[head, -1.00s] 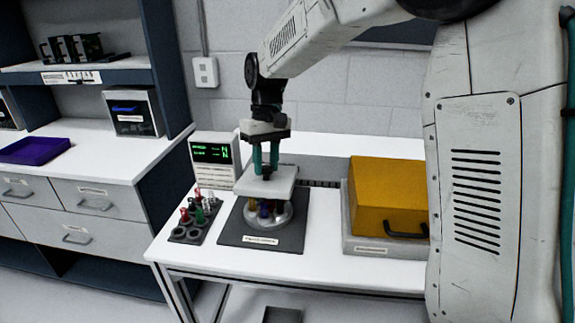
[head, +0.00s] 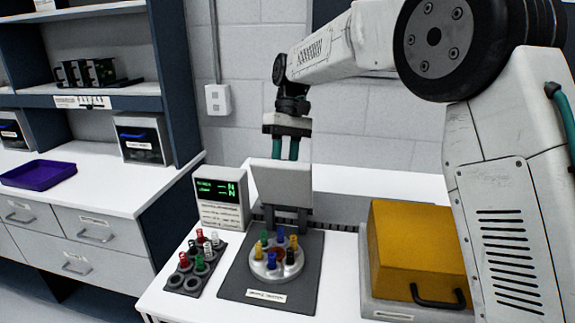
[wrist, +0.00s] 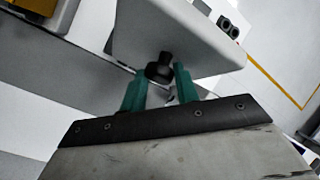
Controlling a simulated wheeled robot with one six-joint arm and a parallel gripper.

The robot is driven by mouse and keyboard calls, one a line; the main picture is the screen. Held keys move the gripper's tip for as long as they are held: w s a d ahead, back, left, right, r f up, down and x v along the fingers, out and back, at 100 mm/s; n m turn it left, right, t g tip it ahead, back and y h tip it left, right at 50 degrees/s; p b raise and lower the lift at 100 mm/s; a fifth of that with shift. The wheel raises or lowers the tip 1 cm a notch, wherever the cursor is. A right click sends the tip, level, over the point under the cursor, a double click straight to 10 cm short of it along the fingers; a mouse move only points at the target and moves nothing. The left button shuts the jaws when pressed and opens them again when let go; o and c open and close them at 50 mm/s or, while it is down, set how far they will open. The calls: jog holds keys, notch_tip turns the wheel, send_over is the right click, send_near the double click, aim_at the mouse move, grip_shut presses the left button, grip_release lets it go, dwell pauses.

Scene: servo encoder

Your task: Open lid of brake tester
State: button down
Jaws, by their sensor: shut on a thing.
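The tester has a dark base plate (head: 238,279) with a round disc (head: 263,275) holding several coloured pegs. Its white lid (head: 284,190) stands raised, about upright, at the back of the plate, leaving the disc uncovered. My gripper (head: 285,157) is behind the top of the lid in the head view, which hides its fingertips. In the wrist view its teal fingers (wrist: 158,92) are shut on the black knob (wrist: 158,68) of the lid. The labels are too blurred to read.
A rack (head: 195,268) of coloured pegs stands left of the plate, with a display unit (head: 221,199) behind it. A yellow box (head: 415,250) with a black handle is on the right. A purple tray (head: 38,173) lies on the left counter.

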jog(key=shift+w+d+f, duration=0.25)
jog(key=shift+w+d, duration=0.1)
jog(key=shift+w, duration=0.2)
jog(key=shift+w+d+f, duration=0.2)
jog(key=shift+w+d, duration=0.1)
jog(key=shift+w, duration=0.2)
jog(key=c, duration=1.3)
grip_release()
jog(key=shift+o, duration=1.2)
jog(key=shift+w+d, duration=0.15)
jog(key=shift+d, duration=0.05)
jog(key=shift+a, duration=0.4)
jog(key=shift+r, duration=0.15)
